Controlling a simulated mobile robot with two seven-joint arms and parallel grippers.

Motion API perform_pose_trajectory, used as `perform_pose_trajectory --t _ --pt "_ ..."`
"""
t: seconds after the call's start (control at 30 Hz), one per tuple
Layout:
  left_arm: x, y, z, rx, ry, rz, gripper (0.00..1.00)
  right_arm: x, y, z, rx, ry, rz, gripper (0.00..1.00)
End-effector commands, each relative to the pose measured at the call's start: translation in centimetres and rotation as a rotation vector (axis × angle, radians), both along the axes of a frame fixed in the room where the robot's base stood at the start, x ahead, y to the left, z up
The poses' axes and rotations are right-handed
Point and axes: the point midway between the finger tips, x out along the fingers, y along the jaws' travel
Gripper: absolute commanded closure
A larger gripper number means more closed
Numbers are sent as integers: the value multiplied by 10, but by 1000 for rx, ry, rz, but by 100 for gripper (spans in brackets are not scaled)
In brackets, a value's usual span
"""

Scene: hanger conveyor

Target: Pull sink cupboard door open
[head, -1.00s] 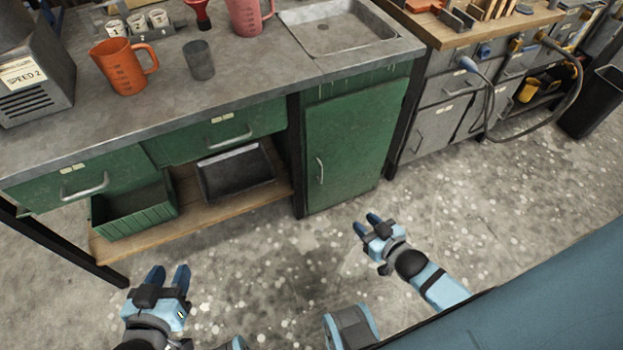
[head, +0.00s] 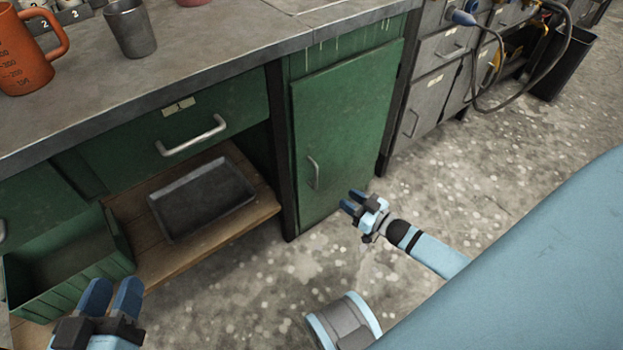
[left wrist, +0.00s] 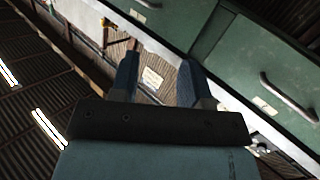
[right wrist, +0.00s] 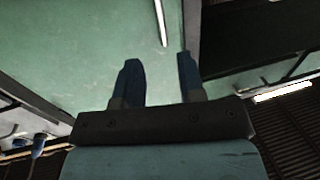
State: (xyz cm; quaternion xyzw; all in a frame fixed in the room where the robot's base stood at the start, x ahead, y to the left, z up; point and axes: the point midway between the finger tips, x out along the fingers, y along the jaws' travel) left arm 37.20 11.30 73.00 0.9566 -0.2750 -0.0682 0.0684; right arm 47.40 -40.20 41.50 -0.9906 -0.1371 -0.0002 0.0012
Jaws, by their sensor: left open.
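The green sink cupboard door (head: 345,125) is shut under the counter, and its vertical metal handle (head: 314,172) is near its left edge. My right gripper (head: 350,201) is open and empty, in front of the lower door, below and right of the handle in the head view. In the right wrist view the door (right wrist: 85,60) fills the upper left, and the handle (right wrist: 160,24) lies beyond the open fingers (right wrist: 159,62), not between them. My left gripper (head: 112,296) is open and empty near the green bin; its fingers also show in the left wrist view (left wrist: 158,58).
Left of the door are a green drawer (head: 230,115) and a wooden shelf (head: 150,256) holding a black tray (head: 203,200) and a green bin (head: 75,265). Grey drawers (head: 440,80) and a cable stand right. The floor before the door is clear.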

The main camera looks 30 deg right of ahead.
Motion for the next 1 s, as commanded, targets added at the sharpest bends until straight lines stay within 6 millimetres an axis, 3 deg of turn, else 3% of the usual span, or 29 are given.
perform_pose_trajectory --t 0.4,0.6,1.0 --pt "16 10 -2 106 -183 6 57 81 23 -3 0 -3 0 64" --pt "22 14 1 151 -262 11 57 111 32 -2 -1 -1 0 64" --pt "24 15 6 173 -303 16 57 124 36 1 0 1 -1 64"
